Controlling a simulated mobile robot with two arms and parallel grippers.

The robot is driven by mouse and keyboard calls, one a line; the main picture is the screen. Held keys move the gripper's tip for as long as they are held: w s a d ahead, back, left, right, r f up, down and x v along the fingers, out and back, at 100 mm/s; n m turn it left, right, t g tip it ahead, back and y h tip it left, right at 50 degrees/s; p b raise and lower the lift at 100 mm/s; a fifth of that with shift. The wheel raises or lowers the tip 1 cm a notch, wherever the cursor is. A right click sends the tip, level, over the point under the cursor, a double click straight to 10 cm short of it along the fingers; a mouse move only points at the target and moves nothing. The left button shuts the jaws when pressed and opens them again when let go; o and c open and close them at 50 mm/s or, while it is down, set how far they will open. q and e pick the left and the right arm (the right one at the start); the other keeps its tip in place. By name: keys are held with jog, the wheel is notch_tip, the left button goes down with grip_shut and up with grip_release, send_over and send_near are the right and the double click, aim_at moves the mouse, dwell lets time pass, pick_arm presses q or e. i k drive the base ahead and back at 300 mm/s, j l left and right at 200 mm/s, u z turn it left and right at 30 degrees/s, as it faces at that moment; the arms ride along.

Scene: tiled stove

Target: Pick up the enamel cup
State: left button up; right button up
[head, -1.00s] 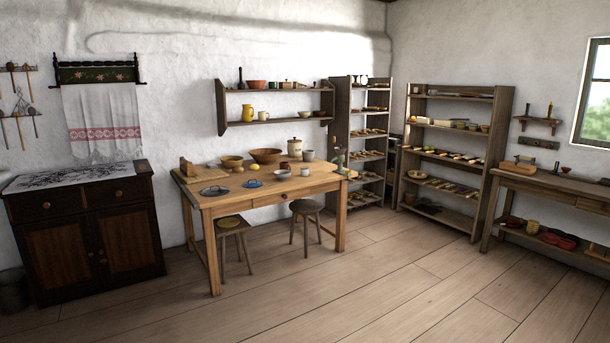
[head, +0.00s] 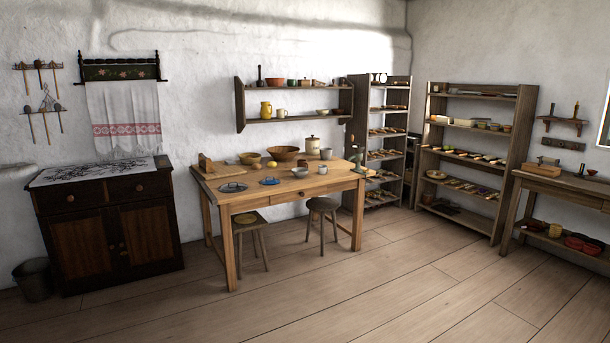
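Several small cups are in the head view, and I cannot tell surely which is the enamel cup. A pale grey-white cup (head: 326,154) stands upright at the back right of the wooden table (head: 285,190), next to a lidded cream jar (head: 312,145). A smaller light cup (head: 322,170) stands in front of it, near the table's right side. Another pale cup (head: 281,113) stands on the wall shelf (head: 300,119), right of a yellow jug (head: 266,108). Neither of my grippers is in view.
A dark cabinet (head: 110,235) and a bucket (head: 33,280) are at left. Shelf racks (head: 472,160) and a side bench (head: 560,190) are at right. The plank floor (head: 390,285) in front is clear.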

aim_at(322, 169)
jog(key=i+l+z, duration=0.4)
jog(key=i, duration=0.55)
jog(key=i+z, duration=0.4)
jog(key=i, duration=3.4)
jog(key=i+l+u, duration=0.1)
jog(key=i+u, duration=0.25)
jog(key=i, duration=0.15)
jog(key=i+l+u, duration=0.3)
jog(key=i, duration=0.25)
jog(key=i+l+u, duration=0.35)
jog(key=i, duration=0.15)
jog(key=j, duration=0.05)
